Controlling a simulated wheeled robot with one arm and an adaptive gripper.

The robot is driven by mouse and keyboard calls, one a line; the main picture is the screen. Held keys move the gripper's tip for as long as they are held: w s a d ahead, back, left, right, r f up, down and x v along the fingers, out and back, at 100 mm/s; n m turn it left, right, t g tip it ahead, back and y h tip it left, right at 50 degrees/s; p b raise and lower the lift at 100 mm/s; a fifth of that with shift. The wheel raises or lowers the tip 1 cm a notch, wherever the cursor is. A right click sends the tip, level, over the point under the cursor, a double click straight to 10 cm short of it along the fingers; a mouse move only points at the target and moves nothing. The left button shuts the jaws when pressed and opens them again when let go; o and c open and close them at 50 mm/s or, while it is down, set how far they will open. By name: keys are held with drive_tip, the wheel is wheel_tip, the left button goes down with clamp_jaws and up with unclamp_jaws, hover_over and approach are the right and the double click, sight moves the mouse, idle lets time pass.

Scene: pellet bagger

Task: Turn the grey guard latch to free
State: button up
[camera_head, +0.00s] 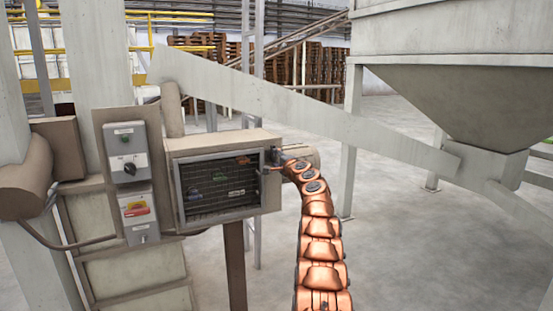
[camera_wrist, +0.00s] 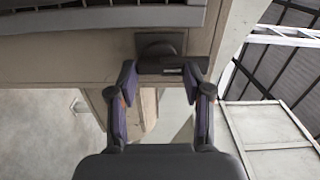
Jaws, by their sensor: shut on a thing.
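My gripper is shut on the latch, one finger at each side of the bar. In the head view my gripper (camera_head: 272,168) is at the right edge of the guard box (camera_head: 222,142), at the end of my orange arm. The latch is small and partly hidden there, and I cannot read its markings.
A control box with a black knob (camera_head: 130,168) and a box with a red and yellow switch (camera_head: 137,208) are left of the guard. A sloping beige beam (camera_head: 300,112) passes behind. A large hopper (camera_head: 450,95) stands at right. Open floor (camera_head: 420,240) lies right of my arm.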

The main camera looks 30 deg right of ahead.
drive_tip(key=shift+r+m, duration=0.15)
drive_tip(key=shift+m, duration=0.15)
drive_tip(key=o, duration=1.2)
drive_tip(key=shift+c, duration=0.2)
drive_tip(key=shift+s, duration=0.15)
